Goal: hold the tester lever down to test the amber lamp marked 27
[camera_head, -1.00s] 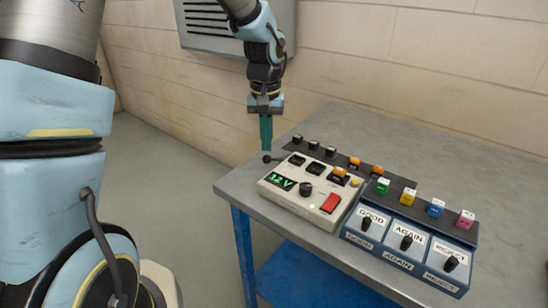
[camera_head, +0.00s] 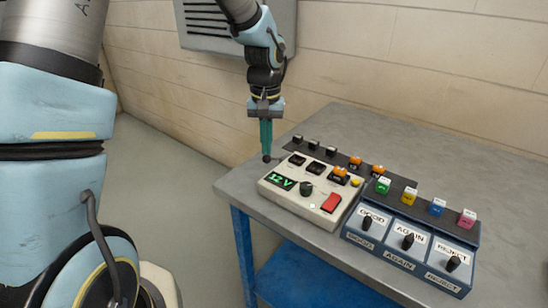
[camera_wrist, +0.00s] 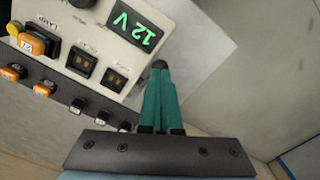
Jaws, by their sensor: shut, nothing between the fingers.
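The cream tester (camera_head: 300,205) stands on the table with a green 12 V display (camera_head: 281,182). An amber lamp (camera_head: 339,171) sits in the tester's right socket. It also shows in the wrist view (camera_wrist: 30,44), with a tag that seems to read 27.
Behind the tester is a row of black lamps (camera_head: 314,145) and amber lamps (camera_head: 355,160). To the right stands a blue sorting box (camera_head: 400,258) labelled GOOD, AGAIN and REJECT, with coloured cubes behind its panels. The table (camera_head: 440,150) is clear at the back right.

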